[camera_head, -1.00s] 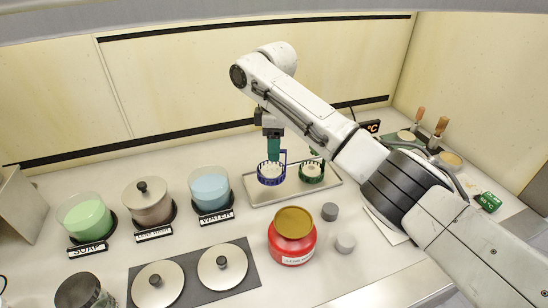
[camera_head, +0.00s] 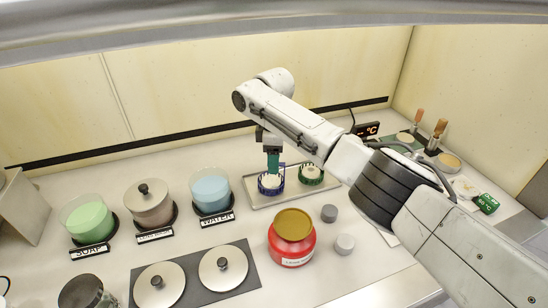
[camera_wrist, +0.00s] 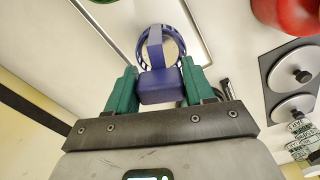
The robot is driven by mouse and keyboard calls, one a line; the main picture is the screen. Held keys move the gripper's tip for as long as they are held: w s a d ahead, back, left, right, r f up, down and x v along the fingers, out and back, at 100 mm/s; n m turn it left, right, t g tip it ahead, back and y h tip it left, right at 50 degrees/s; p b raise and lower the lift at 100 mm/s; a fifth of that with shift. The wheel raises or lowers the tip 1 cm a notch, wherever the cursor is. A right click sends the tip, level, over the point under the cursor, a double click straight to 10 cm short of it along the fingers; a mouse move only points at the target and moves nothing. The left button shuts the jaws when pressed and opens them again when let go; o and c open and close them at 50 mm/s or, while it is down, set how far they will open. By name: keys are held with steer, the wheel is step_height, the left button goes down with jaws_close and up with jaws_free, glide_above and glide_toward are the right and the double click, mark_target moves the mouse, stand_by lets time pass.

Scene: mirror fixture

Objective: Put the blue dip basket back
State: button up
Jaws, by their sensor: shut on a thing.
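The blue dip basket (camera_head: 271,184) is at the left end of the metal tray (camera_head: 262,204), left of a green basket (camera_head: 311,175). It holds a pale round piece. My gripper (camera_head: 273,164) is above it, with its green fingers pointing down. In the wrist view my gripper (camera_wrist: 155,88) is shut on the blue handle block of the basket (camera_wrist: 152,86), and the basket ring shows beyond the fingers. Whether the basket's bottom touches the tray is hard to tell.
A red jar (camera_head: 291,240) with a brass-coloured lid stands in front of the tray. Soap (camera_head: 88,219), a lidded beaker (camera_head: 149,204) and water (camera_head: 211,190) stand to the left. Two grey cylinders (camera_head: 329,213) (camera_head: 345,244) stand at right. A temperature display (camera_head: 368,129) is behind.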

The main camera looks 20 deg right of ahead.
steer(key=o, duration=1)
steer(key=shift+o, duration=0.2)
step_height(320, 180, up, 12)
steer(key=b, duration=0.1)
steer(key=shift+b, duration=0.4)
